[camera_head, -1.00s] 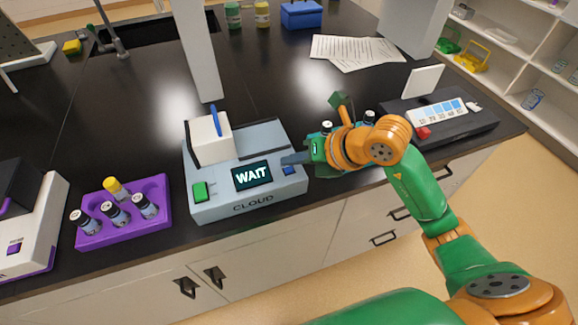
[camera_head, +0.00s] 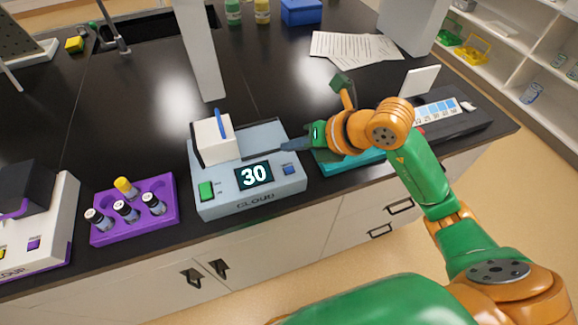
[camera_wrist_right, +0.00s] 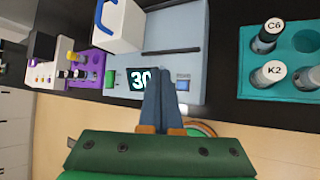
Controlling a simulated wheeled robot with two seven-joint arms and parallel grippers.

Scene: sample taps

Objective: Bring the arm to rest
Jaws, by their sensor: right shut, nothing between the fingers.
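My right gripper (camera_head: 289,145) is shut and empty, its fingers pointing left over the right side of the grey CLOUD device (camera_head: 215,205). The fingertips look above and behind the blue button (camera_head: 289,170), apart from it. The device's screen (camera_head: 254,175) reads 30; a green button (camera_head: 206,190) sits to its left. In the right wrist view, the shut fingers (camera_wrist_right: 158,75) reach up between the screen (camera_wrist_right: 141,78) and the blue button (camera_wrist_right: 183,85). My left gripper is not in view.
A teal rack (camera_head: 330,164) is partly hidden under my right arm; the wrist view shows vials C6 (camera_wrist_right: 270,32) and K2 (camera_wrist_right: 268,75) in it. A purple rack (camera_head: 165,217) with several vials stands left of the device. A white post (camera_head: 200,55) rises behind it.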

